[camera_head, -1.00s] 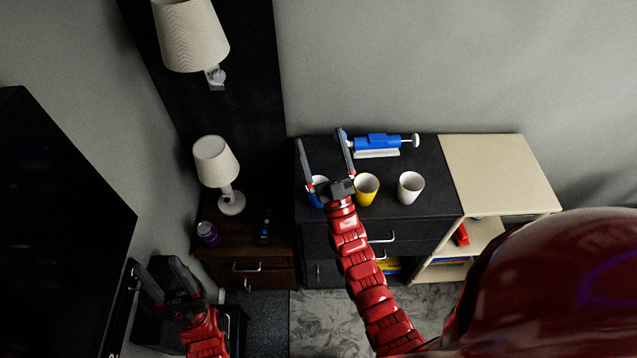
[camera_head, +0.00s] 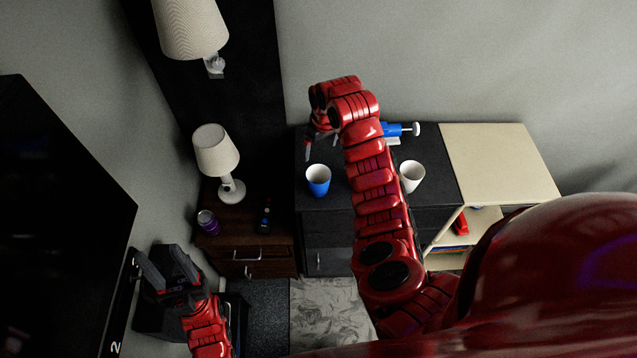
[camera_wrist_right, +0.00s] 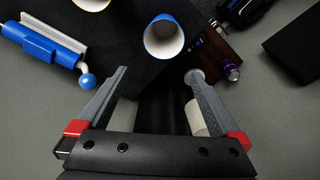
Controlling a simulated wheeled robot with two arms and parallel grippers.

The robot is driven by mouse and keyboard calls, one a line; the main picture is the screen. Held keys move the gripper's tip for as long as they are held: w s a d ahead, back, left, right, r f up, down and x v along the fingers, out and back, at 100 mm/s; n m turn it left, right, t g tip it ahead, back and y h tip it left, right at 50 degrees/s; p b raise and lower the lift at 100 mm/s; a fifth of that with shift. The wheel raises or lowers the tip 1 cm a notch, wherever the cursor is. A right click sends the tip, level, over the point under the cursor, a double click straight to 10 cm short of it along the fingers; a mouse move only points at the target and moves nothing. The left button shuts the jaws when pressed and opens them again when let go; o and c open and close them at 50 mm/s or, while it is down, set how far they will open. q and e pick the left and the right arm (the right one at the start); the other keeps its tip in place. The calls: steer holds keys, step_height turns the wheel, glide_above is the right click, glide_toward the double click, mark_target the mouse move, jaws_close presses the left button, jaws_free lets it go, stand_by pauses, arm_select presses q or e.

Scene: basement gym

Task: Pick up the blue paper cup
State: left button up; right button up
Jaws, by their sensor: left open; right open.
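The blue paper cup (camera_head: 318,181) stands upright on the black cabinet top (camera_head: 330,205), near its left end. In the right wrist view the cup (camera_wrist_right: 164,37) shows its open, pale inside, just beyond the fingertips. My right gripper (camera_head: 319,146) is open and empty, behind the cup in the head view and apart from it. The wrist view shows its two fingers (camera_wrist_right: 157,74) spread wide. My left gripper (camera_head: 159,258) is open and empty at the lower left, far from the cup.
A white cup (camera_head: 411,176) stands to the right, beyond my right arm. A blue tool with a rounded handle (camera_head: 400,130) lies behind. A lamp (camera_head: 217,155), purple can (camera_head: 208,222) and dark remote-like object (camera_head: 265,217) are on the brown nightstand (camera_head: 235,255).

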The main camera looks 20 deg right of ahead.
steer(key=s, duration=0.1)
steer(key=b, duration=1)
glide_toward(318, 179)
steer(key=shift+s+a+f+g, duration=0.2)
steer(key=shift+a+f, duration=0.05)
steer(key=shift+f, duration=0.2)
steer(key=shift+s+a+f+g, duration=0.2)
steer(key=shift+s+a+f, duration=0.05)
steer(key=shift+f, duration=0.45)
steer(key=f, duration=0.1)
steer(key=f+p, duration=0.2)
steer(key=shift+w+f, duration=0.2)
steer(key=shift+w, duration=0.05)
steer(key=shift+f, duration=0.5)
steer(key=shift+w, duration=0.1)
steer(key=c, duration=1.1)
